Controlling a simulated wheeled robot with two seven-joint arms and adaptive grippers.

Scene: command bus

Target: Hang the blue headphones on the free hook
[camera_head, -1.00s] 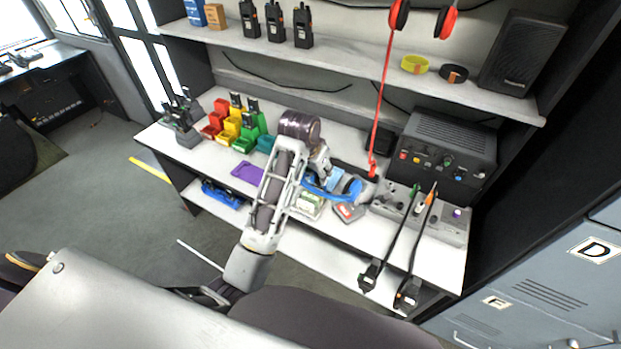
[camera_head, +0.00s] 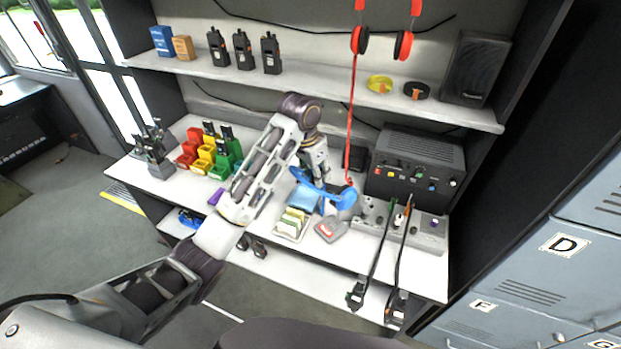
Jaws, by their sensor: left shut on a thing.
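The blue headphones (camera_head: 346,198) show over the desk in the head view, with a blue ear cup at the right and the band running left. My left gripper (camera_head: 317,179) reaches down from above and is shut on the band; its fingertips are partly hidden. Whether the headphones touch the desk is hard to tell. Red headphones (camera_head: 404,46) hang at the top edge, and a red cord (camera_head: 351,120) runs down to the desk. What they hang from is cut off, and no free hook is visible. My right gripper is not in view.
Below the headphones are a card tray (camera_head: 291,226) and a grey-and-red device (camera_head: 331,230). A radio console (camera_head: 416,165) stands right on the desk (camera_head: 268,262). The upper shelf (camera_head: 300,86) holds radios (camera_head: 243,50), tape rolls and a speaker (camera_head: 474,68).

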